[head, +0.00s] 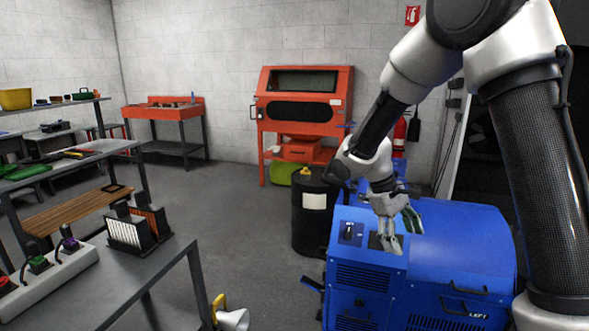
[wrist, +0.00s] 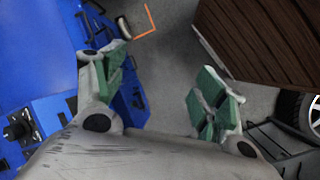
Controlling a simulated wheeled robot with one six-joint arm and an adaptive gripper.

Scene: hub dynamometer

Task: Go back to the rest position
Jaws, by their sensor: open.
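My gripper (head: 402,232) hangs above the top of the blue dynamometer housing (head: 465,240) in the head view. Its two fingers are spread apart with nothing between them. In the wrist view my gripper (wrist: 165,100) shows green finger pads well apart, with grey floor visible between them. The blue machine (wrist: 40,60) fills the left of the wrist view, with a black knob (wrist: 18,128) on it. My arm reaches down from the upper right in the head view.
A black drum (head: 314,225) stands left of the blue machine. A red cabinet (head: 303,105) and a red bench (head: 165,112) are along the back wall. A grey table (head: 120,275) is at the lower left. The floor (head: 230,200) between is clear. A brown wooden surface (wrist: 270,40) shows in the wrist view.

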